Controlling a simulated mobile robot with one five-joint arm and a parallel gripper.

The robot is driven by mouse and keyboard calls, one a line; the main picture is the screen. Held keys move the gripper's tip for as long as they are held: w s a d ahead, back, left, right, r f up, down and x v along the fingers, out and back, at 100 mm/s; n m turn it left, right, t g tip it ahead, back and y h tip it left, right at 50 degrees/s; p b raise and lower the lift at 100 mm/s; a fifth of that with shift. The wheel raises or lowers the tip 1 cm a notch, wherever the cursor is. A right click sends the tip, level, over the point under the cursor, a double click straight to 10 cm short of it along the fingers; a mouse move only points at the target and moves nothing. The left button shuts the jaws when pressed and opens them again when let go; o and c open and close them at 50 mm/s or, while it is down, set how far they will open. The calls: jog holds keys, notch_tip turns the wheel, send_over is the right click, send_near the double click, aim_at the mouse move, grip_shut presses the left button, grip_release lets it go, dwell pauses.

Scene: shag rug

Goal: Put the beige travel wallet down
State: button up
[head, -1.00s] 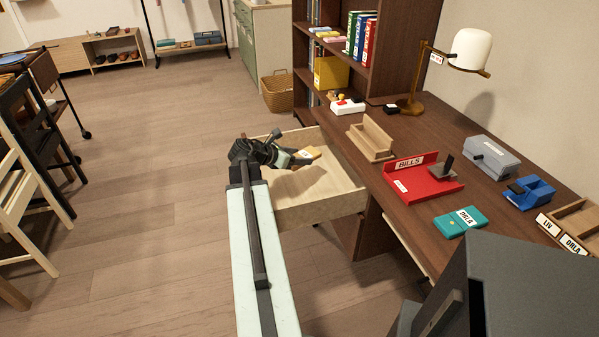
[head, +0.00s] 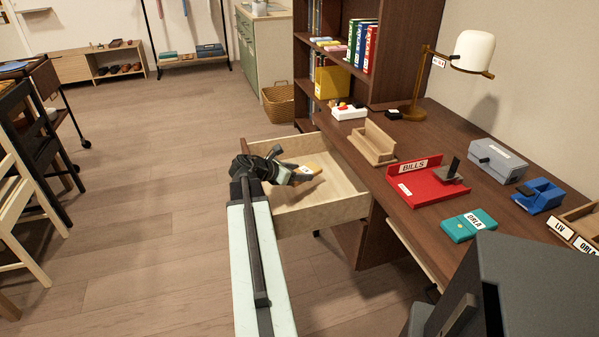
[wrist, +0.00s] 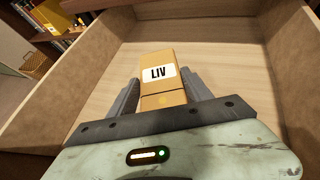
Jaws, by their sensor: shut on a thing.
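The beige travel wallet (wrist: 160,75) carries a white label reading LIV and sits between the two fingers of my gripper (wrist: 163,90) in the wrist view. My gripper is shut on it. In the head view the wallet (head: 309,170) shows as a small tan piece at the end of my gripper (head: 290,175). Both are over the open, pale wooden drawer (head: 350,207) of the desk. The drawer floor shows bare around the wallet. I cannot tell whether the wallet touches the drawer floor.
The dark desk top (head: 420,135) beside the drawer holds a red BILLS tray (head: 421,200), a teal wallet labelled ORLA (head: 468,226), a wooden holder (head: 372,150), a blue tape dispenser (head: 540,196) and a lamp (head: 473,50). A wicker basket (head: 279,104) stands on the floor behind.

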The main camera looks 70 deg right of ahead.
jog(key=o, duration=1.5)
jog(key=shift+c, duration=0.2)
jog(key=shift+r, duration=0.1)
jog(key=shift+w+a+r+p, duration=0.1)
jog(key=shift+a+r+p, duration=0.05)
jog(key=shift+r+p, duration=0.4)
jog(key=shift+w+a+r+p, duration=0.1)
jog(key=shift+a+r+p, duration=0.05)
jog(key=shift+r+p, duration=0.4)
jog(key=p+v, duration=0.4)
jog(key=v, duration=0.7)
jog(key=shift+f+p, duration=0.35)
jog(key=shift+a, duration=0.1)
